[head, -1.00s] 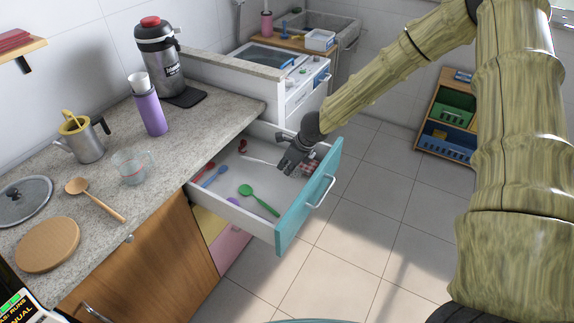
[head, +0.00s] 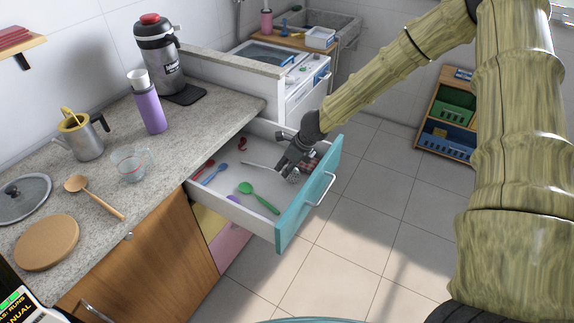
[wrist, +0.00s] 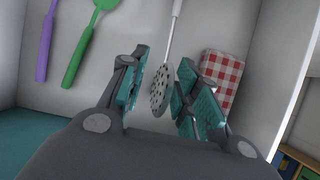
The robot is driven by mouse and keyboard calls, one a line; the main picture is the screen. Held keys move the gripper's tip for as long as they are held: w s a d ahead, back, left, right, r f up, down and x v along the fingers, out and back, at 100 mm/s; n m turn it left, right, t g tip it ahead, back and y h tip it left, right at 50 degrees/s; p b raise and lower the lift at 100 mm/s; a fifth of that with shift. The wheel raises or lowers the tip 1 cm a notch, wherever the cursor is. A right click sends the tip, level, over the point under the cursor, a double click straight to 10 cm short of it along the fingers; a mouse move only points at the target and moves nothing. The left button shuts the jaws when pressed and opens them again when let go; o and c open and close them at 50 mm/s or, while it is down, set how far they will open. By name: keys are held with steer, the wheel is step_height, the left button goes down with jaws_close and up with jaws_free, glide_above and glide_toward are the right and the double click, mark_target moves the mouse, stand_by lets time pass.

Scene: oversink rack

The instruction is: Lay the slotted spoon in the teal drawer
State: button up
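The teal drawer (head: 292,226) stands pulled out below the counter. The slotted spoon (head: 262,166) lies in it, its metal handle pointing left and its perforated head (wrist: 161,92) under my gripper. My gripper (head: 290,164) is low inside the drawer near its front. In the wrist view my gripper (wrist: 162,78) has its two teal-padded fingers apart, one on each side of the spoon head. The head looks to be below the fingers, with a gap on both sides, so my gripper seems empty.
The drawer also holds a green spoon (head: 258,197), a purple utensil (wrist: 46,42), blue and red utensils (head: 214,175), and a red checked cloth (wrist: 221,80) close beside my gripper's right finger. A wooden spoon (head: 95,197) lies on the counter.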

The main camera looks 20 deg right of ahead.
step_height(320, 180, up, 15)
steer(key=p, duration=1)
steer(key=shift+r+p, duration=0.2)
steer(key=shift+p, duration=0.2)
steer(key=shift+f, duration=0.1)
